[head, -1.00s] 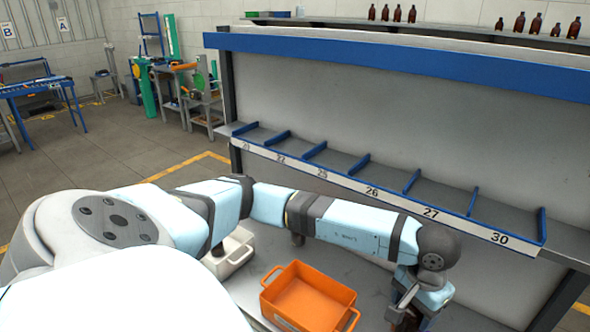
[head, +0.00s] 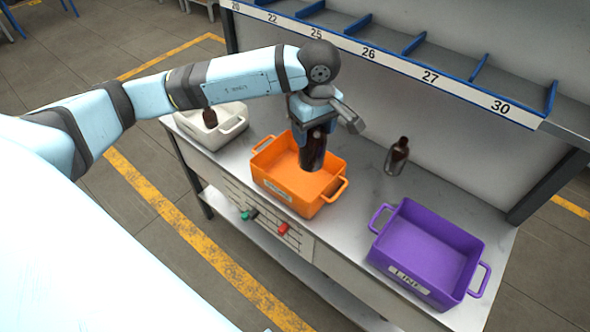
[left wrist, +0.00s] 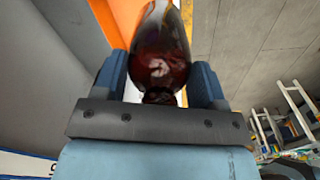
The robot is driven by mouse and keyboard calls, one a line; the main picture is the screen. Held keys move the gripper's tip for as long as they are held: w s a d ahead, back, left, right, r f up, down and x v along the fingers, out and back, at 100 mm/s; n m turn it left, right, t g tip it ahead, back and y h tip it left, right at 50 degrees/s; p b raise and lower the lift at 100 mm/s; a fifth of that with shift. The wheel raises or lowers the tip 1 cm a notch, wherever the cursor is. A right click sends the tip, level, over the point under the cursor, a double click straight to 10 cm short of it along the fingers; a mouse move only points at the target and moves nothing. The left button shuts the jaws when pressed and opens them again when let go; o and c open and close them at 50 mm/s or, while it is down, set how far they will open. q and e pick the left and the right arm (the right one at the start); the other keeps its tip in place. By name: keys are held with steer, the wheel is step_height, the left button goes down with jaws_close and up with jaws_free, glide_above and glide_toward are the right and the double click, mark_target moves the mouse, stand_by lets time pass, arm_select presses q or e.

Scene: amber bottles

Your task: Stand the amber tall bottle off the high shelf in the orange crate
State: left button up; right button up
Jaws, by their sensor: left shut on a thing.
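The amber tall bottle (head: 312,152) is upright in the head view, held over the orange crate (head: 282,193). My left gripper (head: 313,128) is shut on the upper part of the bottle. In the left wrist view the bottle (left wrist: 162,55) sits between the two blue fingers of the gripper (left wrist: 163,82). Its lower end overlaps the crate's inside in the head view; I cannot tell whether it touches the crate floor. Part of the orange crate (left wrist: 108,22) also shows in the left wrist view. My right gripper is not in view.
A purple crate (head: 432,250) stands at the right of the table. Another amber bottle (head: 397,157) stands behind, near the back panel. The numbered shelf (head: 400,62) runs above.

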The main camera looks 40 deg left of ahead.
arm_select(q)
steer(key=n+b, duration=0.1)
steer(key=n, duration=0.2)
steer(key=w+a+f+n+b, duration=0.1)
steer(key=n, duration=0.2)
steer(key=w+a+n+b, duration=0.1)
steer(key=n, duration=0.1)
steer(key=shift+w+a+f+n, duration=0.1)
steer(key=shift+w+f+n, duration=0.1)
steer(key=shift+n, duration=0.2)
steer(key=w+a+n+b, duration=0.2)
steer(key=a+n+b, duration=0.3)
steer(key=n, duration=1)
step_height(320, 180, down, 20)
steer(key=shift+w+d+f, duration=0.15)
steer(key=shift+d+f, duration=0.1)
steer(key=shift+d, duration=0.05)
steer(key=o, duration=1.3)
steer(key=shift+f, duration=0.1)
